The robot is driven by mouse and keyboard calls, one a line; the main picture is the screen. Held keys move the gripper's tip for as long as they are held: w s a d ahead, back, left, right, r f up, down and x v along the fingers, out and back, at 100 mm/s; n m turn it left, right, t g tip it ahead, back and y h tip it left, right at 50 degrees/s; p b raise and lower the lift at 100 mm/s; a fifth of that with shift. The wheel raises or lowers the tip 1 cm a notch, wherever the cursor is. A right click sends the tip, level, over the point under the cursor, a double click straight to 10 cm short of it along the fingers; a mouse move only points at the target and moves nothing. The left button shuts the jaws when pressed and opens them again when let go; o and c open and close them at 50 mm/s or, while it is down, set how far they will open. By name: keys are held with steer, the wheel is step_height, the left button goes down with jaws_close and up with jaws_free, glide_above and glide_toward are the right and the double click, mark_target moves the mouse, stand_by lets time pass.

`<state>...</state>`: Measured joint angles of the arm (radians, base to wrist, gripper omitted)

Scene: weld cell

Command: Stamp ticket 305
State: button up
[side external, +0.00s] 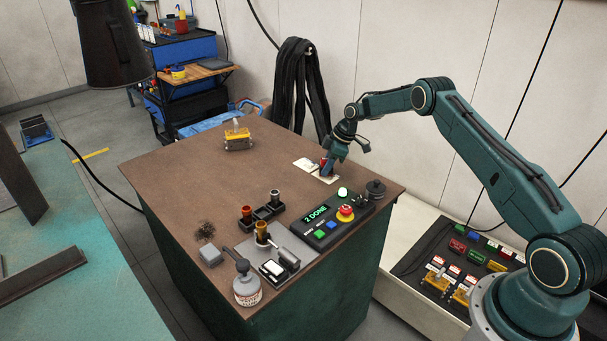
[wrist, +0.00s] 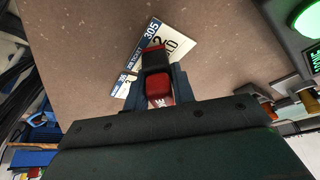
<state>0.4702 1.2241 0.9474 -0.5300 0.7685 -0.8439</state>
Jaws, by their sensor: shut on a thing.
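My gripper (side external: 328,166) is at the back right of the brown table, shut on a red stamp. The stamp shows between the fingers in the wrist view (wrist: 159,90), with a dark block at its far end. Ticket 305 (wrist: 181,41), white with a blue band, lies under and just beyond the stamp; the stamp and fingers hide part of it. I cannot tell whether the stamp touches it. Pale ticket paper also shows beside my gripper in the side view (side external: 304,163). A smaller, partly hidden label (wrist: 122,84) lies left of the fingers.
A control box (side external: 322,222) with a "2 DONE" display, coloured buttons and a green lamp (side external: 342,192) stands right of the tickets. A yellow fixture (side external: 238,141) stands at the back left. The middle of the table (side external: 195,185) is clear.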

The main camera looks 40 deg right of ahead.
steer(key=shift+f, duration=0.4)
stand_by(0.8)
steer(key=shift+r, duration=0.15)
steer(key=shift+r, duration=3.45)
